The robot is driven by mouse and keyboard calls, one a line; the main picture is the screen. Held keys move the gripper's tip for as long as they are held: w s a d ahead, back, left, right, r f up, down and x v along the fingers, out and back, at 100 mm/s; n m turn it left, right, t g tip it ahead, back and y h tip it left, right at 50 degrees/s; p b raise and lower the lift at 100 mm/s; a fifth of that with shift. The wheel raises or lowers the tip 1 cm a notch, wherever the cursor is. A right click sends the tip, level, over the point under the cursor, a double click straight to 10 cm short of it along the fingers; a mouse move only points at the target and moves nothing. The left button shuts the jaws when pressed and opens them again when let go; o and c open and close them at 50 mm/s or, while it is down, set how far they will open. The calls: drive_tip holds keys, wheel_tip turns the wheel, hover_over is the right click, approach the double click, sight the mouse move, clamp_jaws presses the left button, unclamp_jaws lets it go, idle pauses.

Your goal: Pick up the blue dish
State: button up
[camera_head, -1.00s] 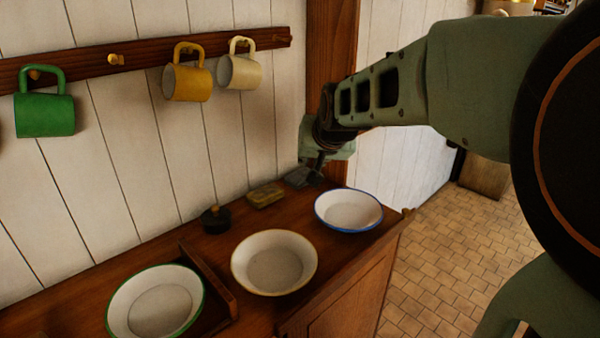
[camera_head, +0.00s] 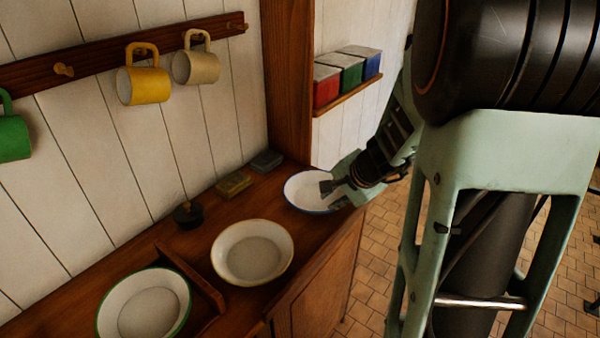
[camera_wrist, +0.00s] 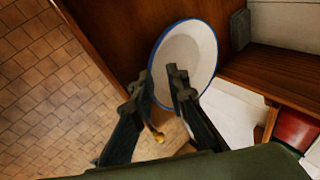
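The blue dish is a white bowl with a blue rim (camera_head: 303,188), upright at the far right end of the wooden counter. It also shows in the wrist view (camera_wrist: 203,45), top middle. My gripper (camera_head: 333,193) is at the dish's right, near edge, its fingers apart. In the wrist view my gripper (camera_wrist: 160,80) straddles the rim: one finger lies outside the dish, the other over its inside. I cannot tell whether either finger touches it. Part of the dish's right rim is hidden behind my gripper in the head view.
A cream-rimmed dish (camera_head: 252,252) and a green-rimmed dish (camera_head: 146,308) stand nearer, with a wooden divider (camera_head: 190,277) between them. A black lidded pot (camera_head: 187,215), a yellow block (camera_head: 233,184) and a grey block (camera_head: 266,160) line the wall. Tins (camera_head: 350,68) sit on a shelf.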

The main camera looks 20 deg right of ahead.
sight(328, 210)
drive_tip(key=d+m, duration=0.1)
drive_tip(key=s+d+f+m, duration=0.1)
drive_tip(key=shift+s+d+m+p, duration=0.1)
drive_tip(key=shift+s+m+p, duration=0.05)
drive_tip(key=shift+m+p, duration=0.25)
drive_tip(key=shift+f, duration=0.25)
drive_tip(key=b+x, duration=0.1)
drive_tip(key=x, duration=0.3)
drive_tip(key=shift+w+f, duration=0.25)
drive_tip(key=shift+w, duration=0.05)
drive_tip(key=shift+w+b+x, duration=0.25)
drive_tip(key=shift+b+x, duration=0.05)
drive_tip(key=shift+x, duration=2.55)
drive_tip(key=shift+r, duration=0.2)
drive_tip(key=shift+c, duration=0.5)
clamp_jaws()
drive_tip(key=shift+r, duration=0.15)
